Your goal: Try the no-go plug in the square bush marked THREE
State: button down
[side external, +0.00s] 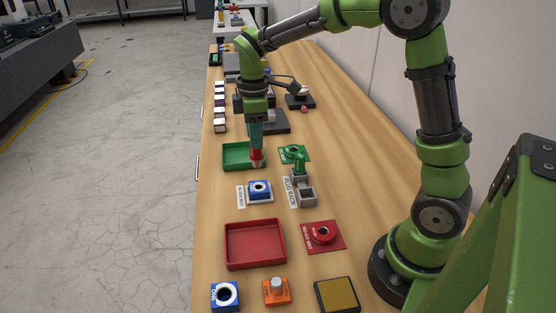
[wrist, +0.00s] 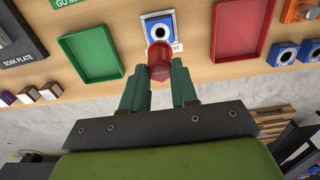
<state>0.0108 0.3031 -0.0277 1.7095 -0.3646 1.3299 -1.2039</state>
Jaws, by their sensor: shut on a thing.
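My gripper (side external: 257,150) is shut on a red plug (side external: 257,158), which hangs below the fingers over the right side of the green tray (side external: 230,165). In the wrist view the red plug (wrist: 159,62) sits between the green fingertips (wrist: 159,72). A blue square bush (side external: 259,188) with a dark round bore lies on a white plate in front of the green tray, apart from the plug. It also shows in the wrist view (wrist: 158,22), just beyond the plug's end. Another blue bush (side external: 225,295) stands at the near left. I cannot read the number on either bush.
A grey plug rack (side external: 304,190) holding a green-handled piece stands right of the bush. Nearer are a red tray (side external: 228,248), a red seat plate (side external: 323,235), an orange block (side external: 276,291) and a gold pad (side external: 337,295). Small blocks (side external: 220,107) line the far left edge.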

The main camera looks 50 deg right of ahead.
aim_at(257, 154)
jog(key=shift+f, duration=0.1)
jog(key=shift+f, duration=2.7)
jog(key=shift+f, duration=0.6)
jog(key=shift+r, duration=0.4)
jog(key=shift+f, duration=0.4)
dwell(0.8)
jog(key=shift+r, duration=0.4)
jog(key=shift+f, duration=0.6)
dwell(0.8)
jog(key=shift+r, duration=0.6)
